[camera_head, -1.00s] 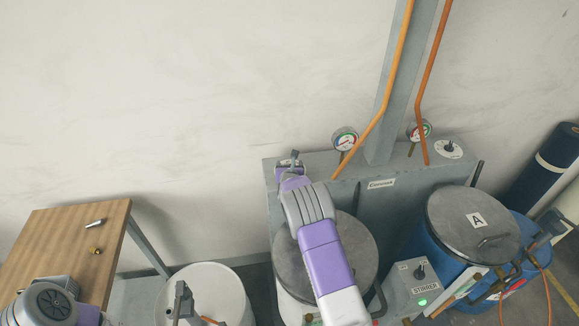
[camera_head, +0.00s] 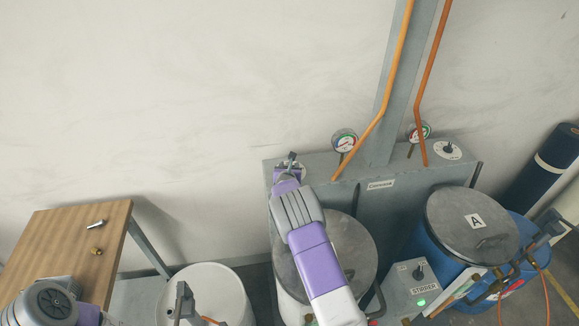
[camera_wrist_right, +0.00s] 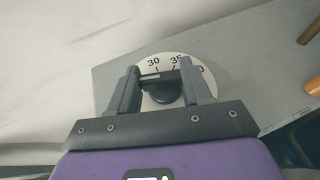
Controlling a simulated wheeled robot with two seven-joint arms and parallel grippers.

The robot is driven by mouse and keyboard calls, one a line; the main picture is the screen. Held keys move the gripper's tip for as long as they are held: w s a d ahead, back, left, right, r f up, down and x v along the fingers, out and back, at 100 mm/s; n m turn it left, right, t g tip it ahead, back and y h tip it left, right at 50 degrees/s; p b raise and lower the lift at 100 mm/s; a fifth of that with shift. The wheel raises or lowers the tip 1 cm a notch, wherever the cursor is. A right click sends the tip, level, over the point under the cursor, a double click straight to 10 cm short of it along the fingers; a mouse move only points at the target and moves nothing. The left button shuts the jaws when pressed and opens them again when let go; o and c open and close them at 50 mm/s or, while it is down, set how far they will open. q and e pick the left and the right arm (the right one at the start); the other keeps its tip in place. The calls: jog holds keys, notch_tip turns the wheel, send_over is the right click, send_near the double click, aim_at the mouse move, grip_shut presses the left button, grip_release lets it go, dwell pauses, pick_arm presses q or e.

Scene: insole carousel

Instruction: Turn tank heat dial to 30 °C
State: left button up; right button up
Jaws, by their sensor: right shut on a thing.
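The tank heat dial (camera_wrist_right: 202,74) is a round white plate with a black knob (camera_wrist_right: 163,92). The numbers 30 and 35 show near its far rim in the right wrist view; the rest of its scale is largely hidden. My right gripper (camera_wrist_right: 161,88) has a finger on each side of the knob and is shut on it. In the head view my right gripper (camera_head: 289,168) is at the left end of the grey tank console (camera_head: 330,168), covering most of the dial.
Two gauges (camera_head: 344,140) and orange pipes (camera_head: 400,60) stand right of my gripper. Another dial (camera_head: 448,150) is at the console's right end. A lidded tank (camera_head: 355,250) lies below my right arm. A wooden table (camera_head: 60,240) is at left.

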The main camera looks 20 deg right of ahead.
jog(key=shift+w+a+r+m+g+h+p, duration=0.1)
jog(key=shift+m+g+h+p, duration=0.2)
jog(key=shift+m+h+p, duration=0.2)
jog(key=shift+a+m+g+h+p, duration=0.1)
jog(key=shift+m+g+h+p, duration=0.25)
jog(key=shift+p, duration=0.2)
jog(key=shift+m+g+h, duration=0.25)
jog(key=shift+m, duration=0.1)
jog(key=shift+m+g+h, duration=0.4)
jog(key=shift+m, duration=0.1)
jog(key=shift+w+f+m+g+h+b, duration=0.1)
jog(key=shift+f+m+g+h+b, duration=0.15)
jog(key=shift+m+g+h+b, duration=0.2)
jog(key=m+g+h+b, duration=0.1)
jog(key=b, duration=0.1)
jog(key=shift+b, duration=0.3)
jog(key=shift+m+g+b, duration=0.45)
jog(key=shift+b, duration=0.3)
jog(key=shift+r+m+g+b, duration=0.1)
jog(key=shift+m+g+b, duration=0.2)
jog(key=shift+b, duration=0.3)
jog(key=shift+h, duration=0.35)
